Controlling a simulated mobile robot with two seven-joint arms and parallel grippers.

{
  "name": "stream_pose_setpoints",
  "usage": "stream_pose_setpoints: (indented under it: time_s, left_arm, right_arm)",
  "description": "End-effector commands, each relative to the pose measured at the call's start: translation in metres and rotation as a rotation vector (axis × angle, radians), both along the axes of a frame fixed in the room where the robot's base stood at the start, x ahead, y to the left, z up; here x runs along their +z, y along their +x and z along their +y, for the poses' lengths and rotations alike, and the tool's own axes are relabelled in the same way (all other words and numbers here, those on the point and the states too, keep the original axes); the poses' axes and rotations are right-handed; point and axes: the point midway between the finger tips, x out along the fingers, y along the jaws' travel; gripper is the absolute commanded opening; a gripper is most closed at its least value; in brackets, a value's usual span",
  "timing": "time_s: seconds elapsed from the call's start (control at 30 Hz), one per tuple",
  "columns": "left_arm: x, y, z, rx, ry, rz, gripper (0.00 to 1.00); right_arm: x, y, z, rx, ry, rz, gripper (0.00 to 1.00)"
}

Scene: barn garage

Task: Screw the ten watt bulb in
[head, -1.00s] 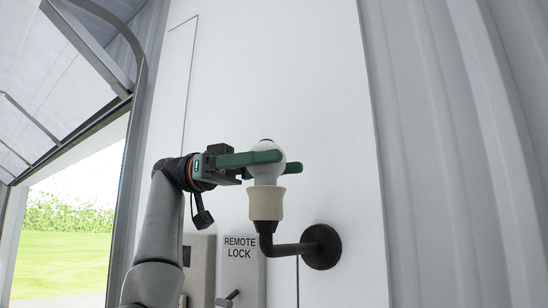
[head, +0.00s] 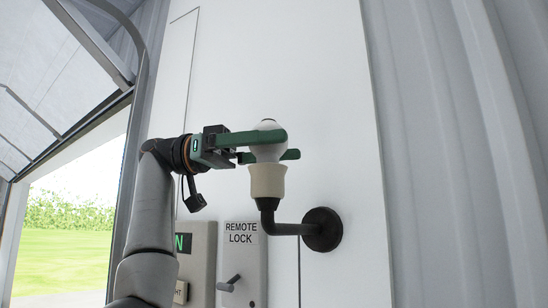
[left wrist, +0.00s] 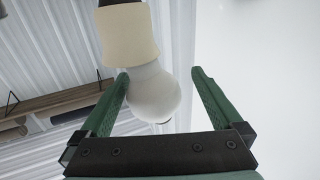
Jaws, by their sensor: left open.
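The bulb (head: 268,151), round and whitish, sits upright in the cream socket (head: 267,181) on a black wall arm. My left gripper (head: 290,145) has its green fingers on either side of the bulb, one in front and one behind. In the left wrist view, the bulb (left wrist: 154,97) lies between the open fingers, close to the left finger, with a clear gap to the right one. I cannot tell whether the left finger touches it. The bulb's base is hidden inside the socket (left wrist: 127,35). My right gripper is not in view.
The black bracket (head: 322,229) is fixed to the white wall. Below stand a "REMOTE LOCK" box (head: 241,264) with a lever and a panel (head: 200,262) with a green lit letter, partly hidden by my arm. Open space lies right of the socket.

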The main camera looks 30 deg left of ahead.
Motion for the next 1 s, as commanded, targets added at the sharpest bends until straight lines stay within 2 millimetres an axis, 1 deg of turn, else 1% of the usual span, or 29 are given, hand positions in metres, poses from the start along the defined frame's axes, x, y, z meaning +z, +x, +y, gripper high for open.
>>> stream_pose_setpoints:
  time_s: [0.03,0.37,0.67,0.87,1.0]
  left_arm:
    - [-0.005,0.002,0.0,0.035,0.0,0.004,1.0]
    - [-0.005,0.002,0.0,0.25,0.0,0.002,1.0]
    - [-0.004,0.001,0.0,0.501,-0.002,-0.003,1.0]
    - [-0.004,0.0,-0.001,0.736,-0.001,-0.005,1.0]
    - [-0.002,-0.001,-0.002,0.967,-0.001,-0.009,1.0]
  right_arm:
    - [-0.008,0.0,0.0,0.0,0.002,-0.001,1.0]
    - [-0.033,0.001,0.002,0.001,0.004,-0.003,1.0]
    - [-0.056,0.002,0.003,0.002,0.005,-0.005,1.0]
    - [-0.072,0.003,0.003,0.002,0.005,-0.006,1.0]
    - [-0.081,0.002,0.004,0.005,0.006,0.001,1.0]
